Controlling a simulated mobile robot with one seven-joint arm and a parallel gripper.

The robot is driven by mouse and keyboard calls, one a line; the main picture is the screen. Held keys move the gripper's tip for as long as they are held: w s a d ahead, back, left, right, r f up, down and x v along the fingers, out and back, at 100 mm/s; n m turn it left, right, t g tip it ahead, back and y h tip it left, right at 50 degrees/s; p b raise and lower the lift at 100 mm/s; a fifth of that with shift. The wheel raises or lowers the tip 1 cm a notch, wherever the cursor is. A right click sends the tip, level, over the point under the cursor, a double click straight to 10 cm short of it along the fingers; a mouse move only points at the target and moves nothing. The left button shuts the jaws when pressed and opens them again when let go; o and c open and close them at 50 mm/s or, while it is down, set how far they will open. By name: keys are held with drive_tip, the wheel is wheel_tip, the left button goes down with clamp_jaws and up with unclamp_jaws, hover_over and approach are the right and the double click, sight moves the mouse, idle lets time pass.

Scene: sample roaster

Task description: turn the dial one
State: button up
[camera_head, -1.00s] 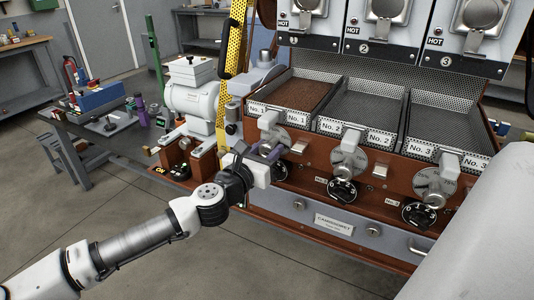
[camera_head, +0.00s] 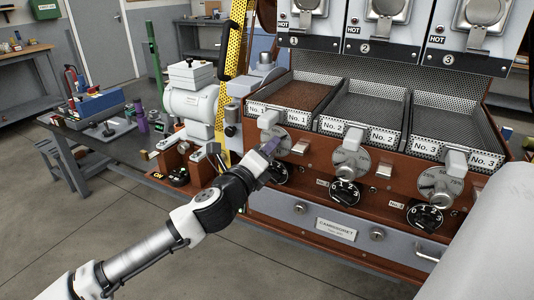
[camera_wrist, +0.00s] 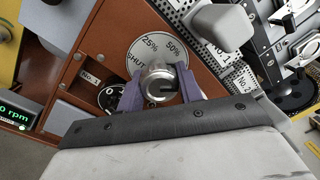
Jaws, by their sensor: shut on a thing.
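Dial one is the black dial (camera_head: 278,176) marked No. 1 at the left of the roaster's red-brown front. It is partly hidden by my gripper (camera_head: 272,152) in the head view. In the wrist view its black face (camera_wrist: 111,95) shows a white 0 left of my fingers.
Just above is a silver disc (camera_wrist: 152,46) marked SHUT, 25% and 50%, with a grey handle (camera_wrist: 222,24) sticking out close to my gripper. Black dials two (camera_head: 344,193) and three (camera_head: 425,216) sit to the right. A yellow perforated guard (camera_head: 221,120) stands left.

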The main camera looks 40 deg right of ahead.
drive_tip(key=n+b, duration=0.1)
drive_tip(key=n, duration=0.4)
drive_tip(key=shift+t, duration=0.3)
drive_tip(key=n, duration=0.4)
drive_tip(key=shift+n+y+b, duration=0.3)
drive_tip(key=shift+n, duration=0.1)
drive_tip(key=n, duration=0.4)
drive_tip(key=shift+n, duration=0.4)
drive_tip(key=n, duration=0.3)
drive_tip(key=shift+n+t+y+p, duration=0.3)
drive_tip(key=shift+n+p, duration=0.05)
drive_tip(key=shift+n, duration=0.05)
drive_tip(key=n+p, duration=0.2)
drive_tip(key=n, duration=0.2)
drive_tip(key=shift+r+n, duration=0.1)
drive_tip(key=shift+n, duration=0.2)
drive_tip(key=n+p, duration=0.3)
drive_tip(key=shift+n+y, duration=0.3)
drive_tip(key=n+p, duration=0.4)
drive_tip(key=shift+p, duration=0.3)
drive_tip(key=shift+n+g+p, duration=0.5)
drive_tip(key=shift+n+p, duration=1.1)
drive_tip(key=shift+n, duration=0.2)
